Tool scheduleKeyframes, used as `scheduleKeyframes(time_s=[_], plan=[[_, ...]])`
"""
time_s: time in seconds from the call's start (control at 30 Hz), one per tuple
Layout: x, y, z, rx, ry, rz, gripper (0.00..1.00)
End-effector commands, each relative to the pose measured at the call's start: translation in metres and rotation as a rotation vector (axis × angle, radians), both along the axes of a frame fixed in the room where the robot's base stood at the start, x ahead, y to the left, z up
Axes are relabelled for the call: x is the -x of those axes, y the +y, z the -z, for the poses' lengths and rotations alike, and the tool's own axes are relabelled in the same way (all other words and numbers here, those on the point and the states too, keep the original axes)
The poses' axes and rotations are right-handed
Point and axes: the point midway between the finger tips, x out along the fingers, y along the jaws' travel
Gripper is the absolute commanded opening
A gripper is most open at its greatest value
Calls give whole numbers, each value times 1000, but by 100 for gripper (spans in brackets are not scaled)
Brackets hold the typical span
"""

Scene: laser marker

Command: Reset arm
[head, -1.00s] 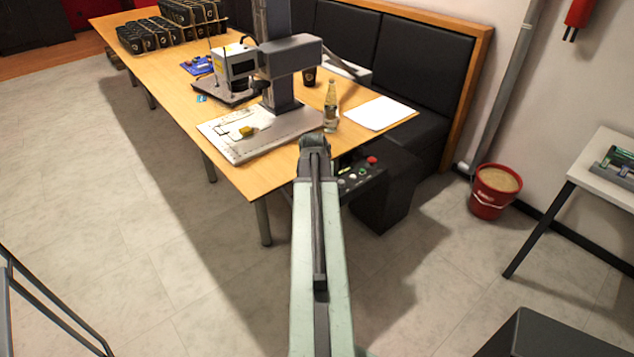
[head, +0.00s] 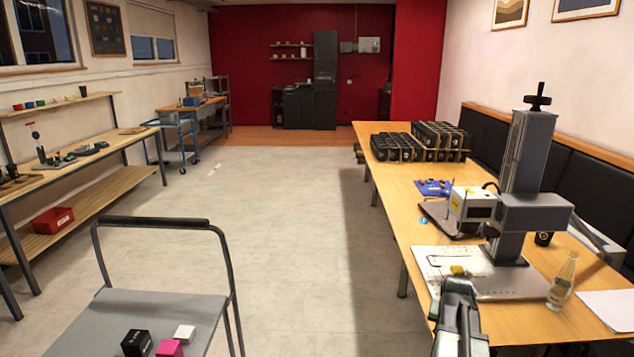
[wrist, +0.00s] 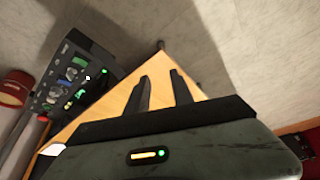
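My arm (head: 459,312) shows at the lower right of the head view, reaching to the near edge of the wooden table. Its fingers cannot be made out there. In the wrist view my gripper (wrist: 157,78) has its two dark fingers apart, with nothing between them. The wooden table (wrist: 205,65) shows as a corner beyond and below the fingers. In the head view the laser marker (head: 520,210) stands on the table (head: 410,205), just beyond my arm. A small yellow piece (head: 458,270) lies on its flat base plate.
A glass bottle (head: 562,282) and white paper (head: 610,308) are right of the marker. A control box (wrist: 75,75) with lit buttons is left of the fingers in the wrist view. A grey cart (head: 165,310) stands at lower left.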

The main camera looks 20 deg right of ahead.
Motion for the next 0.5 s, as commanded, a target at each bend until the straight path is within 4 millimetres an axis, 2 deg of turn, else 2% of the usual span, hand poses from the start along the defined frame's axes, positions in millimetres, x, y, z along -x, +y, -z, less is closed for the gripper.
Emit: scheduleKeyframes(time_s=[0.03, 0.07, 0.1, 0.17, 0.2, 0.23, 0.27, 0.3, 0.4, 0.5], plan=[[-25, 43, -13, -6, 5, -74, 28], [-37, 66, -17, -10, 10, -114, 28], [-51, 99, -21, -16, 17, -169, 28], [-67, 149, -27, -26, 34, -253, 28], [-75, 183, -31, -34, 48, -311, 28], [-79, 209, -34, -40, 59, -354, 28], [-82, 235, -36, -47, 73, -398, 28], [-83, 270, -40, -54, 93, -457, 28], [-74, 348, -47, -74, 152, -598, 28], [-53, 403, -51, -95, 221, -711, 28]])
